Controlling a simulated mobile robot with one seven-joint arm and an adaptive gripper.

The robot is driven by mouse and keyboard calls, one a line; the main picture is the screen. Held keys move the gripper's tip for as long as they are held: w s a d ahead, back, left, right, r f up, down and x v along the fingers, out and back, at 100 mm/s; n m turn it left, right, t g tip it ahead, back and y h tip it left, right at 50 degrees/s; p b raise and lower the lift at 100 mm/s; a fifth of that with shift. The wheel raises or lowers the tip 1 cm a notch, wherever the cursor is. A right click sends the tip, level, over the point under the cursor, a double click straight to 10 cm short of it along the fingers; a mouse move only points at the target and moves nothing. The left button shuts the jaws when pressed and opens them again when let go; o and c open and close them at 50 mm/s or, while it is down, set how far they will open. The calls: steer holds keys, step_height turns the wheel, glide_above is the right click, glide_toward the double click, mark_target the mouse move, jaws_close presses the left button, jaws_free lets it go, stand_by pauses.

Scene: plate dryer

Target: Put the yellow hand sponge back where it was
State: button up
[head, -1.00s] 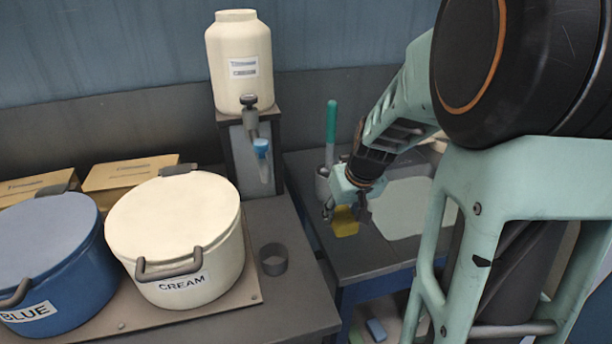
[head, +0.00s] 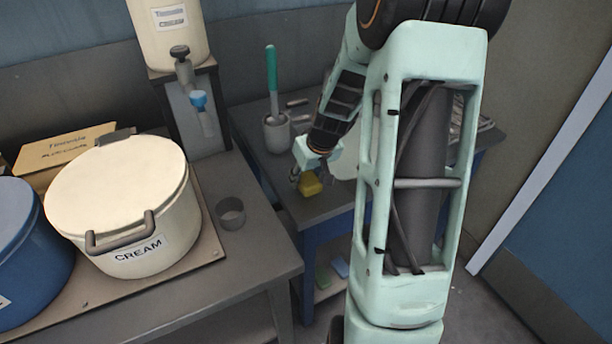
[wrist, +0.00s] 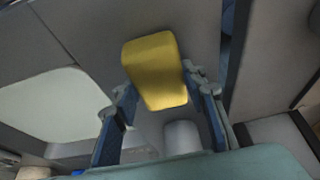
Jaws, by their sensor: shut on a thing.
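The yellow hand sponge (head: 311,186) is between the fingers of my gripper (head: 304,179) in the head view. It also shows in the wrist view (wrist: 155,70), where my gripper (wrist: 160,98) is shut on it. The sponge sits tilted in the grip, over the grey top of the small table (head: 268,180). Whether it touches that surface is hard to tell. My arm hides part of the table to the right.
A grey cup (head: 277,134) with a green-handled brush (head: 271,80) stands behind the gripper. A pale board (head: 346,166) lies to the right. Under the table, a lower shelf holds a green block (head: 323,277) and a blue block (head: 340,266). The cream pot (head: 120,205) stands left.

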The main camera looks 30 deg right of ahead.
steer(key=shift+f, duration=0.1)
steer(key=shift+f, duration=0.1)
steer(key=o, duration=0.9)
steer(key=shift+o, duration=0.2)
steer(key=shift+r, duration=0.4)
steer(key=v, duration=1.1)
steer(key=shift+s+r+p, duration=0.2)
steer(key=shift+r+p, duration=0.1)
steer(key=shift+a, duration=0.1)
